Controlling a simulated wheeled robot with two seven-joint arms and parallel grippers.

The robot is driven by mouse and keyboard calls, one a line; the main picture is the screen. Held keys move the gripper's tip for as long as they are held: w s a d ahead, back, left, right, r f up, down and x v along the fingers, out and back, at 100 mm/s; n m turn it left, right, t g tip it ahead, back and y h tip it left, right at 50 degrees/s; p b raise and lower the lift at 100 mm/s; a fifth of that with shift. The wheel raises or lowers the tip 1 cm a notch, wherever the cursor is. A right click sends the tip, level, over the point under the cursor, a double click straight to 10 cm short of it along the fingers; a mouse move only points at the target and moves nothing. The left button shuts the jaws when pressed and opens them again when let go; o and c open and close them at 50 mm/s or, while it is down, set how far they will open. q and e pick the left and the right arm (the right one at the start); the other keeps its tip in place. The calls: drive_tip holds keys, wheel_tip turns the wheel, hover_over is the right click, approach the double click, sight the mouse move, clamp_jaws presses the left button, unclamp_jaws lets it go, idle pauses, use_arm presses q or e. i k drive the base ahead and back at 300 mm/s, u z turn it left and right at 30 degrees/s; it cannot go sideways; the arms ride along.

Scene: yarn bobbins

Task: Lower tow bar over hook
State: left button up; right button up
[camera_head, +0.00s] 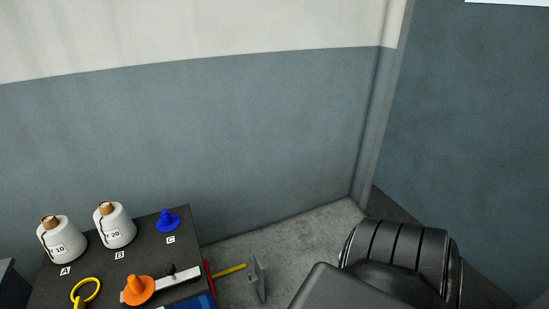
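I cannot make out a tow bar or a hook for certain. A thin yellow bar (230,271) sticks out to the right from a red strip (209,283) at the right edge of the dark table. Its right end is close to an upright grey plate (258,279); I cannot tell whether they touch. A large black arm link of mine fills the lower right. Neither of my grippers shows in this view.
Grey floor (300,238) lies clear before the wall.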

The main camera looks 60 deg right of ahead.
sight(207, 266)
drive_tip(key=z, duration=1.05)
drive_tip(key=k, duration=0.65)
drive_tip(key=z, duration=0.55)
drive_tip(key=i, duration=1.6)
drive_tip(key=u, duration=0.65)
